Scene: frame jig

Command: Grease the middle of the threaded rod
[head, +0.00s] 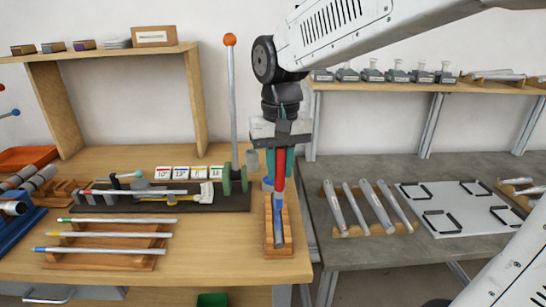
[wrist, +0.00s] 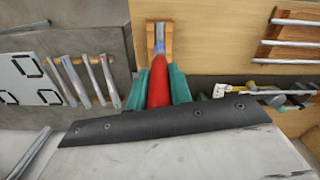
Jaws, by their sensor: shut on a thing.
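My gripper (head: 280,146) points down over the right end of the wooden bench. Its teal fingers (wrist: 159,92) are shut on the red handle (wrist: 159,80) of a tool. The tool's grey metal end (head: 279,230) is at a small wooden holder (head: 269,248); whether it touches the holder is unclear. Three slim rods with green, yellow and blue ends, such as the yellow-ended rod (head: 110,235), lie on a wooden rack (head: 150,263) to the left; they also show in the wrist view (wrist: 295,43). No thread is visible, so I cannot tell which rod is threaded.
A dark jig base (head: 160,206) with clamps and a rod stands behind the rack. A tall lever with an orange knob (head: 230,40) rises close left of my arm. A grey bench (head: 340,258) at right holds several grey tubes (head: 378,207) and a white plate (head: 455,222).

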